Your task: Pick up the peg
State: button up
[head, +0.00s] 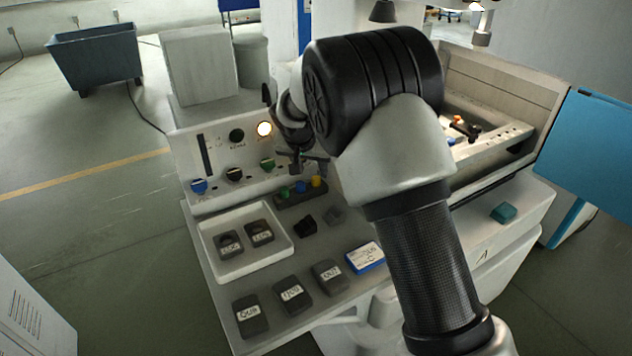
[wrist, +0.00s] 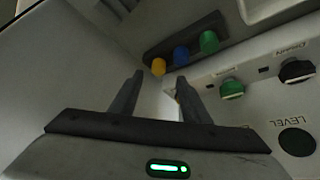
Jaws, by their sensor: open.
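Three coloured pegs stand in a dark holder (head: 296,199) at the foot of the control panel: green (head: 284,192), blue (head: 300,187) and yellow (head: 317,182). The wrist view shows the yellow peg (wrist: 158,66), the blue peg (wrist: 181,56) and the green peg (wrist: 209,42) beyond the fingers. My gripper (head: 308,166) is open and empty, just above and behind the holder near the panel. In the wrist view, the yellow peg appears between the fingertips (wrist: 160,79), but I cannot tell the depth gap. My arm hides part of the panel's right side.
The control panel (head: 217,160) with knobs and a lit lamp (head: 264,128) stands close to my gripper. A white tray (head: 219,275) holds two labelled dark blocks. More labelled blocks, a black block (head: 305,226) and a blue-edged box (head: 366,257) lie on the bench.

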aim_at(316, 178)
jog(key=shift+p+x, duration=0.35)
jog(key=shift+x, duration=2.4)
jog(key=shift+s+d, duration=0.1)
jog(key=shift+s, duration=0.05)
jog(key=shift+c, duration=0.5)
grip_shut()
